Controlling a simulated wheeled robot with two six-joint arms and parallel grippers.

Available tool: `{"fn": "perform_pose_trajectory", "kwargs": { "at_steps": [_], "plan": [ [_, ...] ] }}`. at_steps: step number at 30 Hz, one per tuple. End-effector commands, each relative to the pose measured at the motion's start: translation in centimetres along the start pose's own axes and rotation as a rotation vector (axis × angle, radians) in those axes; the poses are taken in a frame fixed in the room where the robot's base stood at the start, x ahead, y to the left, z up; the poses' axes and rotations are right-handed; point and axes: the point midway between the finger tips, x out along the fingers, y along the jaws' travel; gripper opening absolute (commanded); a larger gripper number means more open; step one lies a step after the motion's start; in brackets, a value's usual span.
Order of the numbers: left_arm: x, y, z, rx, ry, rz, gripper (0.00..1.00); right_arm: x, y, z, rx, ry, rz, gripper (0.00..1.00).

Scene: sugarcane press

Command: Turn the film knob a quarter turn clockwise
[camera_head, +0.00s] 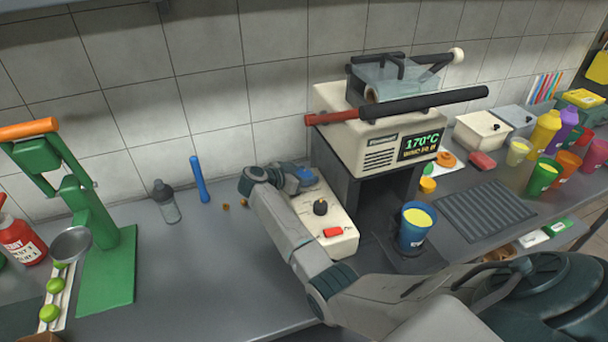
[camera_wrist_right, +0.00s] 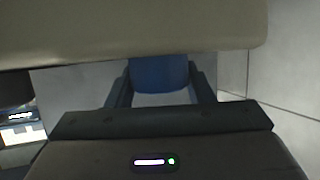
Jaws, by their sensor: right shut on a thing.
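A cream control box (camera_head: 335,215) stands at the left foot of the cup sealer (camera_head: 375,130). On its top are a blue knob (camera_head: 308,177) at the back, a black knob (camera_head: 320,206) in the middle and a red switch (camera_head: 333,232) in front. No label telling which is the film knob can be read. My right gripper (camera_head: 299,178) is at the back of the box, shut on the blue knob. In the right wrist view the blue knob (camera_wrist_right: 158,75) sits between both fingers. My right forearm hides the box's left side. My left gripper is not in view.
A blue cup with yellow contents (camera_head: 413,232) stands right of the box, before the sealer's opening. A long black lever with a red end (camera_head: 410,104) crosses above.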

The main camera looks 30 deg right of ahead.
Motion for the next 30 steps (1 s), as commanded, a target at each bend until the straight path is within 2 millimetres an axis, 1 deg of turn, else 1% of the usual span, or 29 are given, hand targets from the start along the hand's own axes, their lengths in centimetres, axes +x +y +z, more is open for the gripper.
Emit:
{"fn": "perform_pose_trajectory", "kwargs": {
  "at_steps": [1,5,8,12,15,23,30],
  "plan": [
    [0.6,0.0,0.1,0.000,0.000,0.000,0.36,0.1,-0.2,0.1,0.018,0.001,0.041,0.25],
    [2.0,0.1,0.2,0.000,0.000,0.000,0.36,0.2,-0.2,0.3,0.066,0.003,0.154,0.25],
    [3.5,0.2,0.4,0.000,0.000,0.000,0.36,0.3,-0.2,0.4,0.103,0.003,0.243,0.25],
    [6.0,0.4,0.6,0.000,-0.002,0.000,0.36,0.4,-0.2,0.7,0.154,0.003,0.364,0.25],
    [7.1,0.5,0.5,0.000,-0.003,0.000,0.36,0.3,-0.1,0.5,0.181,0.002,0.431,0.25],
    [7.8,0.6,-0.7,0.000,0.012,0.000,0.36,0.1,-0.2,0.1,0.228,0.000,0.546,0.25],
    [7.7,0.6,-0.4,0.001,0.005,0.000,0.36,0.1,-0.4,-0.2,0.260,-0.002,0.623,0.25]
  ]
}}
